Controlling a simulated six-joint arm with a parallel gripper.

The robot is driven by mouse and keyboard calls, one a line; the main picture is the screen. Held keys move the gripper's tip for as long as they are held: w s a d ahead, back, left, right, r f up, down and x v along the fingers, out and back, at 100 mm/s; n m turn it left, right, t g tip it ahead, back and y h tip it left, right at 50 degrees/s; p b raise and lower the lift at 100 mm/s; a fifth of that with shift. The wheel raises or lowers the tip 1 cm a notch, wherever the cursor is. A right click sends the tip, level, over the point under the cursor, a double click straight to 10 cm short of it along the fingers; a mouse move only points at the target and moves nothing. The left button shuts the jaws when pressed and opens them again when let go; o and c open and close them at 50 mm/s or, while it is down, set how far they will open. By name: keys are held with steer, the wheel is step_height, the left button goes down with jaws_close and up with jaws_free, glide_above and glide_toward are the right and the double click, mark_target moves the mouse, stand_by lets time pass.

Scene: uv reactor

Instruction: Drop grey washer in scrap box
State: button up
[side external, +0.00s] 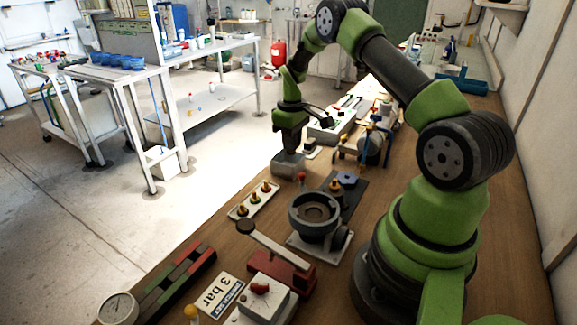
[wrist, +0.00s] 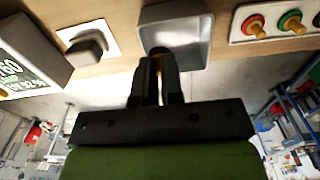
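The scrap box is a small open grey metal box (side external: 288,164) on the wooden bench. It also shows in the wrist view (wrist: 200,57), top centre. My gripper (side external: 289,150) points down right over this box in the side view. In the wrist view my gripper's dark fingers (wrist: 161,62) are close together, with their tips over the box opening. A small brownish patch shows between the tips; I cannot tell whether it is a held thing or the background. I cannot make out the grey washer in either view; the fingers hide part of the box's inside.
A white strip with red, green and yellow knobs (side external: 253,200) lies near the box. A white plate with a dark block (wrist: 88,43) and an instrument with a display (wrist: 25,65) stand on the other side. A round grey vessel (side external: 315,213) stands nearer the camera.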

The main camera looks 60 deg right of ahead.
steer(key=o, duration=0.5)
steer(key=shift+r, duration=0.1)
step_height(320, 180, up, 10)
steer(key=s+a+r+m+t, duration=0.1)
steer(key=s+a+r+t, duration=0.15)
steer(key=a+r, duration=0.5)
steer(key=s+a+r+m+t, duration=0.1)
steer(key=s+a+r, duration=0.2)
steer(key=a+r, duration=0.45)
steer(key=s+a+m+t+y, duration=0.2)
steer(key=s+a+t, duration=0.1)
steer(key=s+a, duration=0.6)
steer(key=s, duration=0.4)
steer(key=shift+s+a+r+t, duration=0.15)
steer(key=shift+s+a+t, duration=0.15)
steer(key=shift+s+t, duration=0.05)
